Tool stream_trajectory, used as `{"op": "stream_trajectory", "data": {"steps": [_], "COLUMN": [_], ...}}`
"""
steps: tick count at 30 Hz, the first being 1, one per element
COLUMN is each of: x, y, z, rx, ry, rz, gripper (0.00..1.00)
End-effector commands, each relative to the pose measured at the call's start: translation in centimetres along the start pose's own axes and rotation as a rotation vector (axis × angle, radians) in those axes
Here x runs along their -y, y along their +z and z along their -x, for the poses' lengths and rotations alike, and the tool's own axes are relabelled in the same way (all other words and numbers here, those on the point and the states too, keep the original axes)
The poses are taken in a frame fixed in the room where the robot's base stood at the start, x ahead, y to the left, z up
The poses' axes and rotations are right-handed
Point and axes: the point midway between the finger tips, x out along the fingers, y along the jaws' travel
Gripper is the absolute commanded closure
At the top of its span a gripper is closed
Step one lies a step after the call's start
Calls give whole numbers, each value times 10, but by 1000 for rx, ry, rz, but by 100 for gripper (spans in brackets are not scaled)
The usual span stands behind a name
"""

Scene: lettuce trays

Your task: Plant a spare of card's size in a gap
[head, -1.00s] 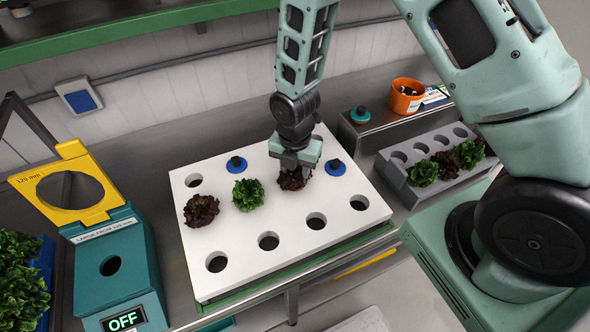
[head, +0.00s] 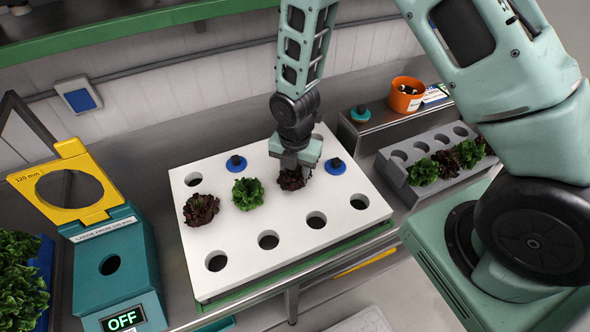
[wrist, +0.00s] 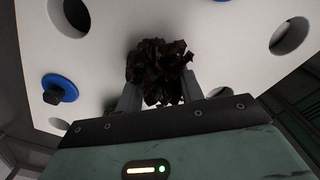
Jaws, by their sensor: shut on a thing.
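My gripper (head: 293,168) is shut on a dark red lettuce (head: 291,181) at the white planting board (head: 330,240). In the wrist view the dark lettuce (wrist: 158,72) sits between the two fingers, against the board. Its base is hidden, so I cannot tell how deep it sits in a hole. Another dark red lettuce (head: 201,210) and a green lettuce (head: 248,194) stand in the same row to the left. Several front holes of the board are empty. The grey spares rack (head: 408,190) at the right holds green and dark lettuces (head: 445,160). A small card (head: 435,94) lies at the back right; its text is unreadable.
Blue plugs with black knobs (head: 236,163) fill two back holes. A yellow ring gauge (head: 65,190) marked 120 mm stands on a teal box (head: 115,265) showing OFF. An orange pot (head: 406,96) stands behind the rack. Green lettuces (head: 20,280) crowd the left edge.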

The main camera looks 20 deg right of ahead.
Motion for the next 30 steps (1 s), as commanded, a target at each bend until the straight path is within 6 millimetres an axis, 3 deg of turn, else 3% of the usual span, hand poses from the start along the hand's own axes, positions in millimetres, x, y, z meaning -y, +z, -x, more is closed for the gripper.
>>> {"op": "stream_trajectory", "data": {"steps": [14, 15, 17, 23, 25, 30], "x": [0, 0, 0, 0, 0, 0], "y": [0, 0, 0, 0, 0, 0], "z": [-2, -2, -2, -2, -2, -2], "rx": [0, 0, 0, 0, 0, 0], "ry": [0, 0, 0, 0, 0, 0], "rz": [0, 0, 0, 0, 0, 0], "gripper": [96, 51, 37, 37, 19, 19]}}
